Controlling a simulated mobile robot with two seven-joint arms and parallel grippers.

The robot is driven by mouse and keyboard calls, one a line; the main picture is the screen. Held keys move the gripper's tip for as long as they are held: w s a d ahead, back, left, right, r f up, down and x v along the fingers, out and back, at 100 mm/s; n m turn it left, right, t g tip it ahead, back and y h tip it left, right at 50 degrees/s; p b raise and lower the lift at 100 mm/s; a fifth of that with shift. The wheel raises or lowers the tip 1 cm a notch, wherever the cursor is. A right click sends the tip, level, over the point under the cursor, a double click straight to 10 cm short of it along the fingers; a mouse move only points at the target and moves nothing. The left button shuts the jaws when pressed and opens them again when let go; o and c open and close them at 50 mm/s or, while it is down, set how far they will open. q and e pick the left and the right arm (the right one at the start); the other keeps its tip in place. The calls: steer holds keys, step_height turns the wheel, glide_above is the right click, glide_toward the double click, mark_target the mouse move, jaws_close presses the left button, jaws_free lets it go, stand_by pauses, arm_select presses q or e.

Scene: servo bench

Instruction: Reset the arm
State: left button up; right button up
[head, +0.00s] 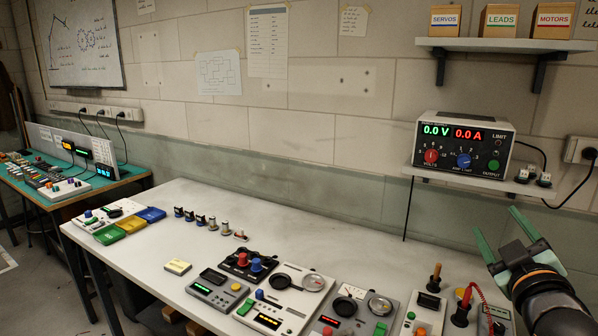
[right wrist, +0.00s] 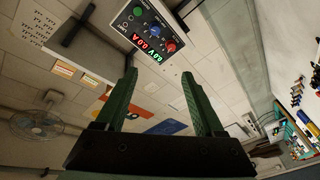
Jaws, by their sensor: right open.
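My right gripper (head: 498,222) is raised at the right of the head view, its two green fingers spread and nothing between them. In the right wrist view the open fingers (right wrist: 158,76) point toward the wall. A power supply (head: 463,146) stands on a small wall shelf above and left of the gripper, apart from it. It reads 0.0 V and 0.0 A and has red, blue and green knobs; it also shows in the right wrist view (right wrist: 152,28). Several control boxes, one with a red display (head: 350,312), sit on the white bench. My left gripper is not in view.
The white bench (head: 175,205) has clear room at its back middle. Yellow and blue trays (head: 130,224) lie at its left end. A red cable (head: 476,292) and upright handles stand below my right gripper. A high shelf (head: 505,44) holds three labelled boxes. A teal bench (head: 105,184) stands far left.

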step_height(320, 180, down, 12)
steer(key=a+g+y, duration=0.1)
steer(key=a+g, duration=0.1)
steer(key=g, duration=0.1)
steer(key=s+a+f+m+g+y, duration=0.1)
steer(key=s+a+f+g, duration=0.25)
steer(key=s+f, duration=0.45)
steer(key=s+a+f+m+g+y, duration=0.15)
steer(key=s+a+f+g, duration=0.35)
steer(key=f, duration=0.6)
steer(key=s+a+f+m+g+y, duration=0.1)
steer(key=s+f+g, duration=0.15)
steer(key=s, duration=0.45)
steer(key=s+a+f+g, duration=0.1)
steer(key=s+a+f, duration=0.1)
steer(key=s+f, duration=0.35)
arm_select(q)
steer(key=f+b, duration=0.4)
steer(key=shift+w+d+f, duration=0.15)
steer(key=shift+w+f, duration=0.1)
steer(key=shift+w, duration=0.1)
arm_select(e)
steer(key=w+a+f+t+y, duration=0.1)
steer(key=a+f+t, duration=0.1)
steer(key=f, duration=0.5)
steer(key=w+a+f+t+y, duration=0.1)
steer(key=w+a+f+t, duration=0.1)
steer(key=f+t, duration=0.2)
step_height(320, 180, down, 3)
